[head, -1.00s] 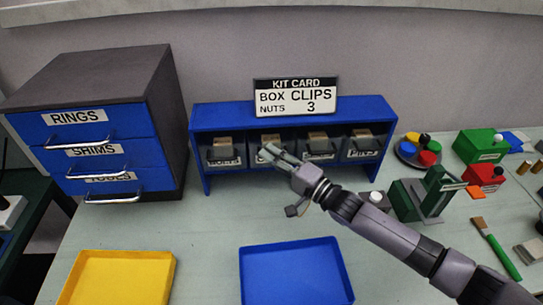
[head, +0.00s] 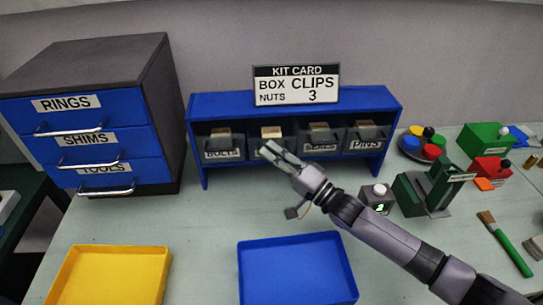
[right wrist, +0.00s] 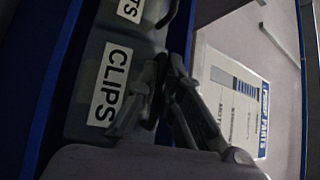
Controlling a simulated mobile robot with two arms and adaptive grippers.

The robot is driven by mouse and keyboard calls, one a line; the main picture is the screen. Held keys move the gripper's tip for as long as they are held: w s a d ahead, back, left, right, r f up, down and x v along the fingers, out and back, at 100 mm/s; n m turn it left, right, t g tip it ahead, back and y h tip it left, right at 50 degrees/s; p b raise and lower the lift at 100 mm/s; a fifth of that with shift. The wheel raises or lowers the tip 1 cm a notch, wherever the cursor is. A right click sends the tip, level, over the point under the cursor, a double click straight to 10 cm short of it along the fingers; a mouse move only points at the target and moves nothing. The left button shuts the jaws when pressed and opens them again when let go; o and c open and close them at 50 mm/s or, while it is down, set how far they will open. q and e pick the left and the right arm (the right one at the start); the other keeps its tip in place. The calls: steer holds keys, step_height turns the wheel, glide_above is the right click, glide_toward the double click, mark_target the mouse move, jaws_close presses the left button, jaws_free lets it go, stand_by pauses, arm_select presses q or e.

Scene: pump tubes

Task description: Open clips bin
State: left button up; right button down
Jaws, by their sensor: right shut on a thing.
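My right gripper (head: 266,151) is at this bin's front, coming in from the lower right. Its fingers (right wrist: 160,100) also show in the right wrist view, shut on the bin's handle, which they mostly hide. The bin looks level with its neighbours. My left gripper is not in view.
Bolts bin (head: 222,153) is left; pins bin (head: 366,145) is right. A kit card (head: 297,85) stands on the rack. Yellow tray (head: 75,290) and blue tray (head: 298,270) lie in front. A drawer cabinet (head: 85,150) stands left. A green-lit device (head: 378,197) is near my right arm.

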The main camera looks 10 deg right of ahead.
steer(key=shift+s+f+b, duration=0.45)
steer(key=shift+s+f, duration=0.1)
steer(key=shift+f, duration=0.2)
steer(key=shift+s+f+b, duration=0.45)
steer(key=shift+s+f, duration=0.05)
steer(key=shift+f, duration=0.35)
steer(key=shift+n, duration=0.3)
steer(key=c, duration=1.7)
jaws_free()
steer(key=shift+s+d, duration=0.1)
steer(key=v, duration=0.7)
steer(key=shift+d, duration=0.15)
